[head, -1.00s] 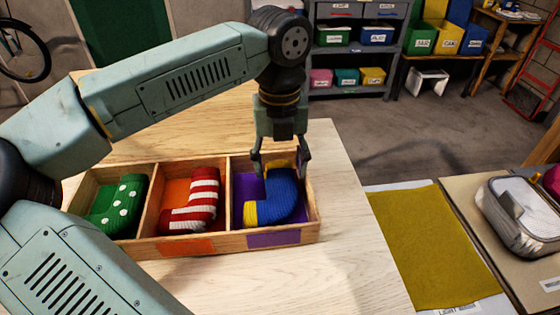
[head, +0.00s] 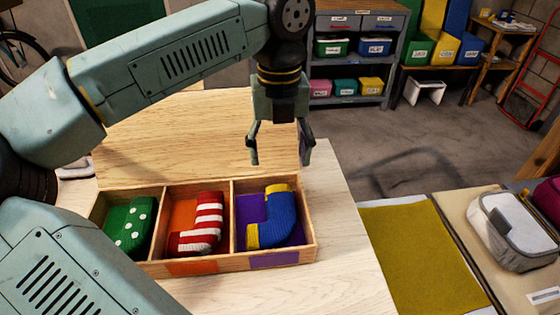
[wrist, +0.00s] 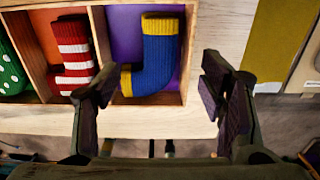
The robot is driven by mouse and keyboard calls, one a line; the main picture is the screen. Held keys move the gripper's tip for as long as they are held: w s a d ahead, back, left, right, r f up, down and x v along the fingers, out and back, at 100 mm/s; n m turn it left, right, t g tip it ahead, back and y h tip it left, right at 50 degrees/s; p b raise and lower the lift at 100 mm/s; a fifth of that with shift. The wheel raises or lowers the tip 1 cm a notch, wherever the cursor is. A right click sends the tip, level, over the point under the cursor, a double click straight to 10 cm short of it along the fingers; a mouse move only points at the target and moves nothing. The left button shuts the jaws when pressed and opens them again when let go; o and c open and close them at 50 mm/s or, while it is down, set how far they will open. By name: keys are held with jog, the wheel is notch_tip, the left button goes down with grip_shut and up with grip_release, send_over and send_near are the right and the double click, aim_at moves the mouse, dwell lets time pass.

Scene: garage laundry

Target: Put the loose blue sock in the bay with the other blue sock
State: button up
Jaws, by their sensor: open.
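A blue sock with yellow cuff and toe (head: 284,220) lies in the purple right bay (head: 249,206) of a three-bay wooden box (head: 232,263). It also shows in the wrist view (wrist: 160,62). I see only one blue sock; whether another lies under it I cannot tell. A red-and-white striped sock (head: 207,225) lies in the orange middle bay, and a green sock with white dots (head: 132,226) in the left bay. My gripper (head: 280,158) is open and empty, pointing down above the back of the purple bay, clear of the sock.
The box stands on a pale wooden table (head: 345,275). To the right lie a mustard-yellow mat (head: 418,255) and a grey-and-white bag (head: 515,232). A shelf with coloured bins (head: 376,48) stands at the back. The tabletop right of the box is clear.

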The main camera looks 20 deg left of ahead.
jog(key=shift+r, duration=1.65)
